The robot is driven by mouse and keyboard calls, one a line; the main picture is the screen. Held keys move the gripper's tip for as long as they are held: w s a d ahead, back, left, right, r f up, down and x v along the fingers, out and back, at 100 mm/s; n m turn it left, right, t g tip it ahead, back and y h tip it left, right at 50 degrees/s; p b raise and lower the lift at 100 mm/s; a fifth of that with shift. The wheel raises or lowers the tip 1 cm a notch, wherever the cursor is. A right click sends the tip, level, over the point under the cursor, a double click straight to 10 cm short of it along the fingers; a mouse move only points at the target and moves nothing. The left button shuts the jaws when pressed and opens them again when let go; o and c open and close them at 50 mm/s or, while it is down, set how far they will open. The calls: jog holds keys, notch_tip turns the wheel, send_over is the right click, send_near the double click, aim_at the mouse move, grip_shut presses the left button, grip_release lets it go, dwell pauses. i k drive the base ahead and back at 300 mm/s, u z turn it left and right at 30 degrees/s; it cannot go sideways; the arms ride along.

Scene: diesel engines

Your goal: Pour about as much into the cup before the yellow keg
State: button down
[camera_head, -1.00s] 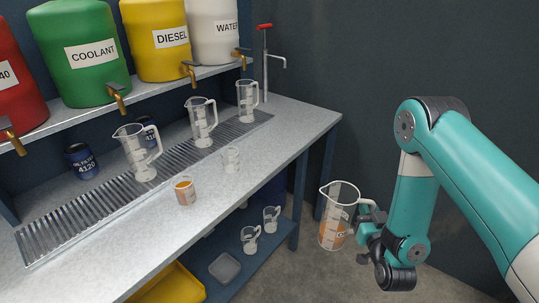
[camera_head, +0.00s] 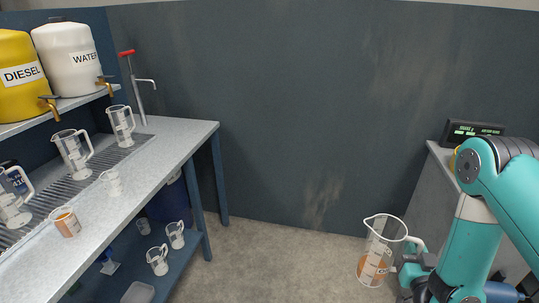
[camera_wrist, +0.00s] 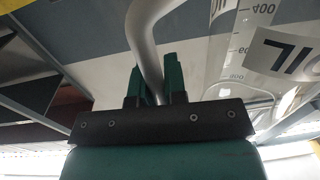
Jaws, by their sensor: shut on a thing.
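My gripper (camera_head: 413,257) is shut on the handle of a clear measuring jug (camera_head: 379,248) partly filled with orange liquid. It holds the jug upright, away from the bench. In the wrist view the green fingers (camera_wrist: 152,82) close around the grey handle (camera_wrist: 146,30), with the jug's scale (camera_wrist: 238,45) beside it. The yellow keg (camera_head: 24,88), marked DIESEL, stands on the shelf, partly cut off at the left. On the bench are a clear, seemingly empty cup (camera_head: 112,183) and, nearer, a cup with orange liquid (camera_head: 66,223).
Tall empty jugs (camera_head: 72,152) stand on the drain grate (camera_head: 92,168) under the taps. A white WATER keg (camera_head: 80,57) is beside the yellow one. Small jugs (camera_head: 157,260) are on the lower shelf. A counter with a display (camera_head: 474,129) stands at right. The floor between is clear.

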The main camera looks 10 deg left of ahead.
aim_at(110, 180)
jog(key=z, duration=0.35)
jog(key=i, duration=2.3)
jog(key=u, duration=1.1)
jog(key=i, duration=0.6)
jog(key=u, duration=1.1)
jog(key=i, duration=0.5)
jog(key=u, duration=0.45)
